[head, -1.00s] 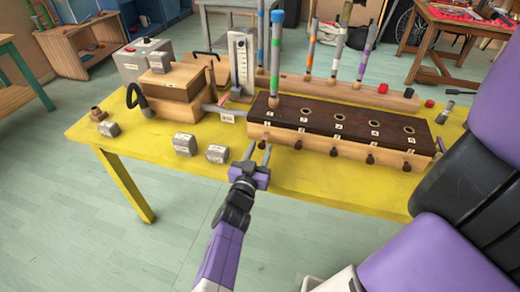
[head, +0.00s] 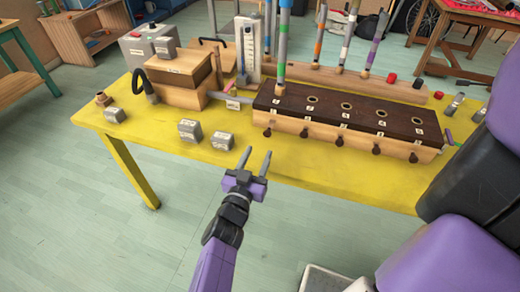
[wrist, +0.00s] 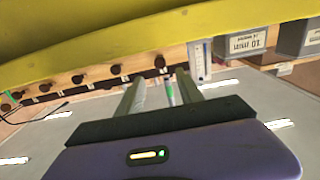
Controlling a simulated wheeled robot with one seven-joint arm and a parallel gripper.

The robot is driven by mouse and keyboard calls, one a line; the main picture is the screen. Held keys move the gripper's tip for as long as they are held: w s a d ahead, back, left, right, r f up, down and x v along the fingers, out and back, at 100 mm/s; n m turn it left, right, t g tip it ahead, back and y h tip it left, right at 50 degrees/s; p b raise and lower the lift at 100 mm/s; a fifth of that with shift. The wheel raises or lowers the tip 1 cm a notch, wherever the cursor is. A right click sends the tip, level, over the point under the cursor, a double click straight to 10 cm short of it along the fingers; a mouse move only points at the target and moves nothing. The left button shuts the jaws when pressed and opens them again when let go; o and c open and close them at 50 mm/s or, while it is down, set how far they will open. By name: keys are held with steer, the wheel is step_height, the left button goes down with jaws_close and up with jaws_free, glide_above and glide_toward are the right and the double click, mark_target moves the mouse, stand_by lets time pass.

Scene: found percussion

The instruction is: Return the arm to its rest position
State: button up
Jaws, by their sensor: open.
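My gripper (head: 256,160) is open and empty, with its two grey fingers pointing toward the yellow table (head: 185,165) in the head view. It is at the table's near edge, in front of the left end of the dark-topped wooden box (head: 345,112). In the wrist view the open fingers (wrist: 158,90) show with nothing between them that they touch. My purple and black arm rises from the bottom of the head view.
On the table are small grey weights (head: 190,131), a stacked wooden bellows-like box (head: 175,68), and a white gauge (head: 249,50). Floor in front of the table is clear at left.

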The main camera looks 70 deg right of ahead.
steer(key=shift+a, duration=0.1)
stand_by(0.6)
steer(key=shift+f+m, duration=0.1)
steer(key=shift+m, duration=0.3)
steer(key=s+a+r+n+t+y+p, duration=0.1)
steer(key=s+a+r+n+t+y, duration=0.2)
steer(key=a, duration=0.6)
steer(key=s+a+r+n+t+y+p, duration=0.1)
steer(key=s+a+r+n+t+y, duration=0.2)
steer(key=s+a+n+t+y, duration=0.3)
steer(key=s+a+r+n+t+y+p, duration=0.1)
steer(key=s+a+r+n+t+y, duration=0.2)
steer(key=s+a+n+y, duration=0.4)
steer(key=shift+a+r+n+t+y+p, duration=0.25)
steer(key=shift+a+n+t+y, duration=0.65)
steer(key=shift+a, duration=1.5)
